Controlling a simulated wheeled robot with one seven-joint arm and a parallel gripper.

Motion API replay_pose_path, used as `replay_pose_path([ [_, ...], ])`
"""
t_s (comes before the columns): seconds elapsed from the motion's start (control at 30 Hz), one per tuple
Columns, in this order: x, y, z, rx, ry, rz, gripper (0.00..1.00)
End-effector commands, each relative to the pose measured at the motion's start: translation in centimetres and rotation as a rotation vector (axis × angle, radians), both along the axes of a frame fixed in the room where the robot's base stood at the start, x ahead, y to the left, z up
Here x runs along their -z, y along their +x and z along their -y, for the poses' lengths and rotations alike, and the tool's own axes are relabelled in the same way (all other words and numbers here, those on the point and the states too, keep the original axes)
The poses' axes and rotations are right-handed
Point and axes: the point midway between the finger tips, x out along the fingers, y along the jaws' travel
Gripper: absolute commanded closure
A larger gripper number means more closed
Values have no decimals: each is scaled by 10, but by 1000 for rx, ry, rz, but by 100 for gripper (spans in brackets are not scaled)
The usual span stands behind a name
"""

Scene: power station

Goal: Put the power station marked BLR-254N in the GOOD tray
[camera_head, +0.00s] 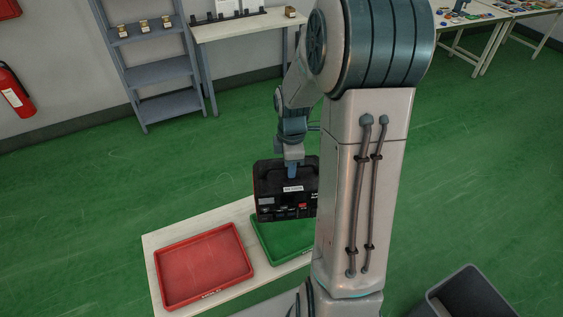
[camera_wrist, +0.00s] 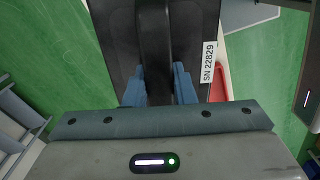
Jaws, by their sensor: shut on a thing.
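A black power station (camera_head: 284,205) hangs from my gripper (camera_head: 292,168) in the head view. My gripper is shut on its top handle, which shows between the blue fingers in the wrist view (camera_wrist: 157,50). The station's white front label is too small to read; a side sticker reads SN 22829 in the wrist view. The station appears upright, over the back part of a green tray (camera_head: 275,256); its exact height above the tray is unclear. My arm hides the tray's right side. A red tray (camera_head: 203,265) stands empty to the left. The tray lettering is unreadable.
Both trays stand on a pale table (camera_head: 152,258). A grey shelf (camera_head: 166,69) and a bench (camera_head: 245,27) stand at the back wall. A dark open bin (camera_head: 465,296) is at the lower right. Green floor (camera_head: 100,175) left of the table is clear.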

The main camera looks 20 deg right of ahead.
Motion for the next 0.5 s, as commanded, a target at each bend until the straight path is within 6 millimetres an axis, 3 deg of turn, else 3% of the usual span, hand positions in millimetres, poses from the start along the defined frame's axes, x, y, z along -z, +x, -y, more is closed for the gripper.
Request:
replay_pose_path([
  [0.5, -11, -26, 17, -307, -2, 5, 100],
])
